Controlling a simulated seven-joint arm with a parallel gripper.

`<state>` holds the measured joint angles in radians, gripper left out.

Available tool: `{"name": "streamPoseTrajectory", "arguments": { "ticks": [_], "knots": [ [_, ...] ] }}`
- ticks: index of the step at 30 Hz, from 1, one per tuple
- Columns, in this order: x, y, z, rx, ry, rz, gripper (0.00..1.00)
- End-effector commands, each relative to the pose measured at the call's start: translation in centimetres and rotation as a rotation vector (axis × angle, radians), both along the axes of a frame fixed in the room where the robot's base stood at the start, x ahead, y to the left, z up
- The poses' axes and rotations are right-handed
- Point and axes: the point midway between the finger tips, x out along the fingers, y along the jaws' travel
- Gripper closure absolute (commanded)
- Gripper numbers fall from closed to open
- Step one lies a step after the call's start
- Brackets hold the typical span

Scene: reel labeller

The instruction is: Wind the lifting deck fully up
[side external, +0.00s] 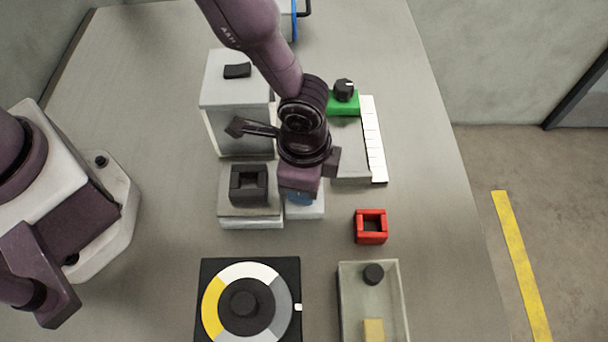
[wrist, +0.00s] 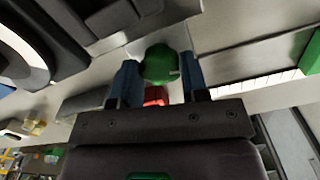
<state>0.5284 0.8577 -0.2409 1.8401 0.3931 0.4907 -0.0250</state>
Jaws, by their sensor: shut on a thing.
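The lifting deck appears to be the grey plate (side external: 233,208) close above a white base, with a black square frame (side external: 249,185) on it. My gripper (side external: 300,196) points down just right of the plate, over a small pale box (side external: 306,212). In the wrist view, my gripper (wrist: 158,75) has its blue fingers on both sides of a round green knob (wrist: 166,62), shut on it. The knob is hidden behind my gripper in the side view. I cannot tell the deck's exact height.
A white cabinet (side external: 222,93) stands behind the deck. A green block with a black dial (side external: 343,100) and a white strip (side external: 373,140) are at right. A red square frame (side external: 370,227), a clear-walled tray (side external: 345,300) and a ringed disc (side external: 248,271) are in front.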

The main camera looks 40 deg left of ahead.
Motion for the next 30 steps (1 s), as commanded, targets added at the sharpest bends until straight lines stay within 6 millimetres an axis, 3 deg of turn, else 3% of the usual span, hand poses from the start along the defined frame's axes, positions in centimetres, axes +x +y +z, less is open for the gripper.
{"name": "streamPoseTrajectory", "arguments": {
  "ticks": [12,30],
  "knots": [
    [0.08,0.01,0.13,0.000,-0.001,-0.283,0.83],
    [0.05,-0.03,0.14,0.001,-0.002,-0.373,0.83]
  ]
}}
